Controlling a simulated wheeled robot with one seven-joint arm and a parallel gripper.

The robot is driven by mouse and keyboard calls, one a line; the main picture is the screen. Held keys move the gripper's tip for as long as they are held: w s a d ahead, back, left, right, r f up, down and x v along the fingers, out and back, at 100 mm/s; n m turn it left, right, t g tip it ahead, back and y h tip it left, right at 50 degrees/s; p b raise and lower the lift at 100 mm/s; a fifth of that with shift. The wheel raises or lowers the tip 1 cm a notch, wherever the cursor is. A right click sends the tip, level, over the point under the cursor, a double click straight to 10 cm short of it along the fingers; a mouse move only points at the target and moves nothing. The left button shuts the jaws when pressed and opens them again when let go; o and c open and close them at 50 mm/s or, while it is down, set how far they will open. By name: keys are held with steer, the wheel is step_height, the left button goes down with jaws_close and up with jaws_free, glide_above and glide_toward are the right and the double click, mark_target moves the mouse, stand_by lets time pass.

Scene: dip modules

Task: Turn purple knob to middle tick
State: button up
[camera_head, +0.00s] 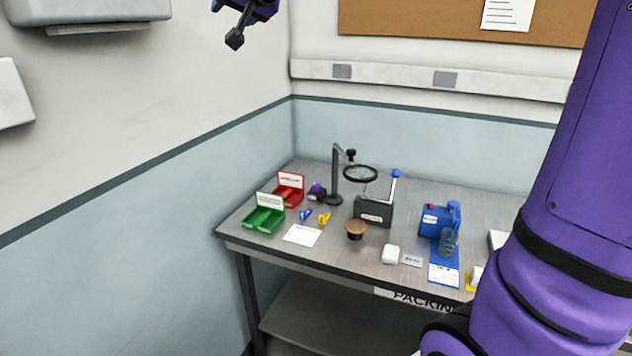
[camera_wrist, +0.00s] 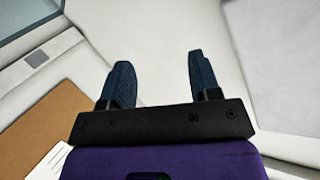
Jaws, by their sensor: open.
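The purple knob (camera_head: 316,188) is small in the head view, on a dark unit at the back left of the table, beside the red box. Its ticks and pointer are too small to make out. My gripper (camera_head: 234,39) is at the top of the head view, high above the table and far from the knob. In the wrist view my gripper (camera_wrist: 158,80) has its two dark fingers apart with nothing between them. The knob is not in the wrist view.
The table (camera_head: 340,255) holds a red box (camera_head: 290,196), a green box (camera_head: 264,222), a magnifier stand (camera_head: 337,180), a dark box with a blue-tipped lever (camera_head: 374,212), a brown-topped round item (camera_head: 355,229) and a blue device (camera_head: 436,220). My purple arm covers the right side.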

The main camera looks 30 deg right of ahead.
steer(key=w+d+r+m+t+h, duration=0.1)
steer(key=w+d+m+t+h, duration=0.15)
steer(key=w, duration=0.65)
steer(key=w+d+r+m+t+h, duration=0.15)
steer(key=w+m, duration=0.25)
steer(key=w, duration=0.5)
steer(key=w+d+f+m+g+h, duration=0.8)
steer(key=w+d+f+m, duration=0.5)
steer(key=f, duration=0.3)
steer(key=m+g+y, duration=0.5)
steer(key=g+y, duration=0.1)
steer(key=g, duration=0.8)
glide_toward(317, 184)
steer(key=x, duration=0.9)
steer(key=shift+s+a+f, duration=0.1)
steer(key=shift+s+f, duration=0.05)
